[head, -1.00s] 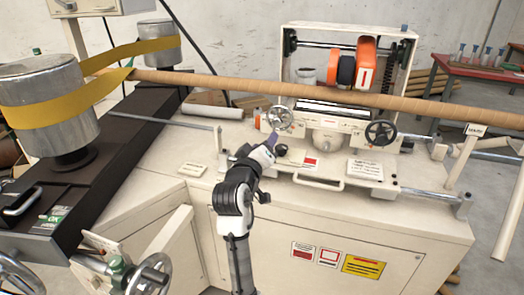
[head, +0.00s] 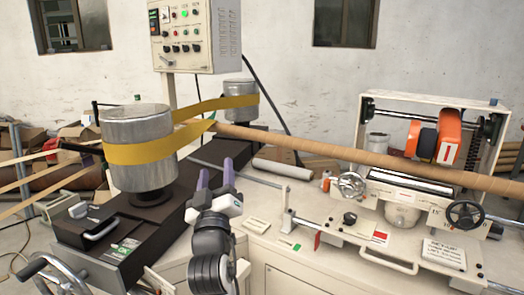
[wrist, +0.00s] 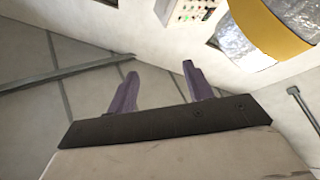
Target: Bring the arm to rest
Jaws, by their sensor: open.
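My gripper (head: 215,178) is raised in front of the winding machine, with its two purple fingers pointing up and apart. In the wrist view my gripper (wrist: 157,85) is open, and nothing is between the fingers. In the head view it appears just right of the near metal drum (head: 140,125) and below the yellow belt (head: 160,151). My arm rises from the bottom edge of the head view.
A long brown tube (head: 340,152) runs across the machine to the right. A control panel (head: 195,35) stands at the back. A cutting unit with an orange guard (head: 446,138) is at right. A handwheel (head: 465,214) sticks out at front right.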

